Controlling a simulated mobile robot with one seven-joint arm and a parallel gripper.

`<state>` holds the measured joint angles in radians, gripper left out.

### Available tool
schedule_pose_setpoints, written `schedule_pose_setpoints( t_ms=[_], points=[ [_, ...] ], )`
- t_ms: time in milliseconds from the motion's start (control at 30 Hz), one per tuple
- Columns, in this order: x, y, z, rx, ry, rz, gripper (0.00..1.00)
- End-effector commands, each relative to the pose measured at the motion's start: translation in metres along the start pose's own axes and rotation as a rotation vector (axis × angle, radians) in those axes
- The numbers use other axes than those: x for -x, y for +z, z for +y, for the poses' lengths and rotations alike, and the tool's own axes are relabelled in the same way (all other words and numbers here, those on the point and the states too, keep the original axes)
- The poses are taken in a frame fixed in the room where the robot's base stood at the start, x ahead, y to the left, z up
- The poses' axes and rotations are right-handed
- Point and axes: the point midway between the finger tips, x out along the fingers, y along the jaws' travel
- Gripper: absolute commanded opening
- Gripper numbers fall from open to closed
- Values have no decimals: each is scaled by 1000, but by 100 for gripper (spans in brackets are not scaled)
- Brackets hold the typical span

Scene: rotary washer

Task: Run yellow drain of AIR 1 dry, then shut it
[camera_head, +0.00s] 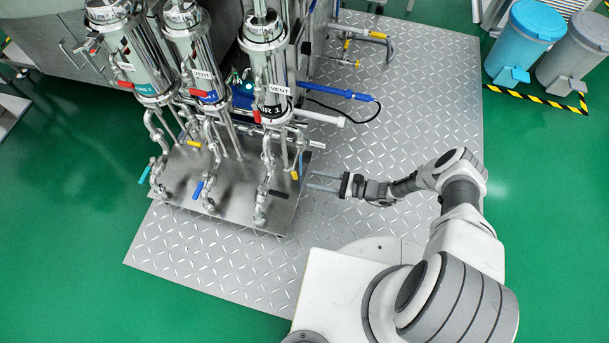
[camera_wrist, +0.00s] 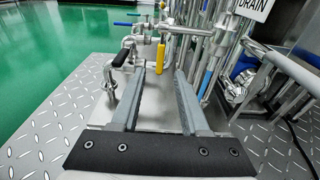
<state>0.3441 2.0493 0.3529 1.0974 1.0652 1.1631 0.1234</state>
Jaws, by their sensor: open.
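The yellow drain handle (camera_head: 295,175) hangs at the low piping under the right-hand column, labelled AIR 1 (camera_head: 268,109). In the wrist view the yellow handle (camera_wrist: 161,55) points up and down, ahead of and between my fingers in the picture. My gripper (camera_head: 309,181) is just right of it in the head view, level with it, open and empty. The open fingers (camera_wrist: 160,75) also show in the wrist view, apart from the handle. Whether water runs from the drain cannot be seen.
A black handle (camera_wrist: 122,57) sits left of the yellow one, with a blue handle (camera_wrist: 124,24) beyond. A DRAIN sign (camera_wrist: 251,8) hangs above at right. Another yellow handle (camera_head: 193,144) is on the left piping.

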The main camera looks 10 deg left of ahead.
Motion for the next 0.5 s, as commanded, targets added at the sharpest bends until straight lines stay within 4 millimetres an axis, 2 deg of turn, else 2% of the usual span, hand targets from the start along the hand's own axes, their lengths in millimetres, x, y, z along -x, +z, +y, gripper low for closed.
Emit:
schedule_pose_setpoints(
  t_ms=[100,300,500],
  points=[
    [32,1,-1,-1,-4,1,45],
    [79,1,-1,1,-4,1,45],
    [110,0,0,1,-1,0,45]
  ],
)
